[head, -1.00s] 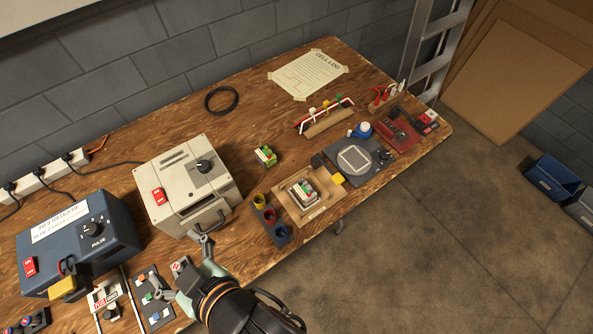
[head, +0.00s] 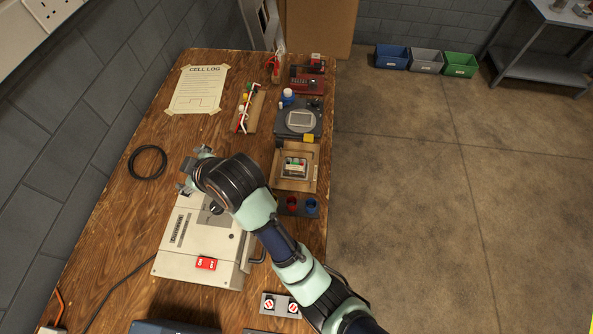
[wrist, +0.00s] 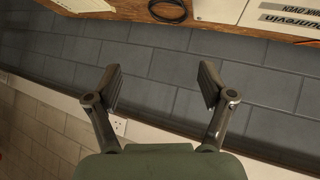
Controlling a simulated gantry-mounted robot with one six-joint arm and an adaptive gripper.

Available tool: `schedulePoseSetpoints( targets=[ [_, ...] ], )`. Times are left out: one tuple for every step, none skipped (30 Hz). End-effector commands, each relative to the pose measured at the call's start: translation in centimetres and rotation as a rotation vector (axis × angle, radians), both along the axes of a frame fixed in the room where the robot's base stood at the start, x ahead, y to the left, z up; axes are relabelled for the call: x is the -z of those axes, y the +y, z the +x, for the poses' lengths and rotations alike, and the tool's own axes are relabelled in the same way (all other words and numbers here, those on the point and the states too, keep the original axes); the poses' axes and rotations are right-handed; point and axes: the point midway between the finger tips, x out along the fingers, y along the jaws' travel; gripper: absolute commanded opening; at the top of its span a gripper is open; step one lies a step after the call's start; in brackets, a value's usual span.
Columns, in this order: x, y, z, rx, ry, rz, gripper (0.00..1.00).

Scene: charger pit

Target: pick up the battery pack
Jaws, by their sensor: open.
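A small pack with a grey body and red and green parts on top (head: 294,167) sits in a wooden tray (head: 279,184) near the bench's right edge in the head view. I cannot tell for sure that it is the battery pack. A similar green-topped block that stood on the bench earlier is not visible now; my arm covers that area. My gripper (head: 190,170) is left of the tray, above the bench by the cream box. In the wrist view my gripper (wrist: 160,84) is open and empty, with the grey block wall beyond its fingers.
The cream box (head: 205,245) with a red switch stands below my gripper. A black cable coil (head: 148,162) lies to its left. Red and blue cups (head: 311,205) and a dark scale-like device (head: 298,122) adjoin the tray. Bare wood lies around the cell log sheet (head: 199,89).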

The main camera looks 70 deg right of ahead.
Motion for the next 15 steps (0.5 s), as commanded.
schedulePoseSetpoints(
  targets=[
    [1.4, -3.5, -1.0, 0.011, 0.067, -0.003, 0.81],
    [2.4, -5.5, -1.8, 0.006, 0.111, -0.003, 0.81],
    [3.8, -8.1, -3.2, -0.002, 0.176, 0.002, 0.81],
    [4.8, -10.1, -4.5, -0.012, 0.223, 0.011, 0.81],
    [6.0, -12.0, -6.0, -0.025, 0.272, 0.024, 0.81],
    [7.3, -14.4, -8.3, -0.045, 0.333, 0.048, 0.81],
    [8.3, -16.0, -10.1, -0.065, 0.374, 0.070, 0.81],
    [9.1, -17.4, -12.0, -0.085, 0.408, 0.092, 0.81],
    [10.0, -18.8, -14.3, -0.114, 0.446, 0.124, 0.81],
    [10.5, -19.7, -15.8, -0.135, 0.466, 0.145, 0.81],
    [10.9, -20.3, -17.0, -0.154, 0.481, 0.164, 0.81],
    [11.3, -20.8, -18.3, -0.174, 0.494, 0.183, 0.81],
    [11.5, -21.1, -19.0, -0.186, 0.499, 0.193, 0.81],
    [11.6, -21.2, -19.4, -0.194, 0.503, 0.199, 0.81],
    [11.7, -21.4, -19.8, -0.202, 0.506, 0.204, 0.81]
  ],
)
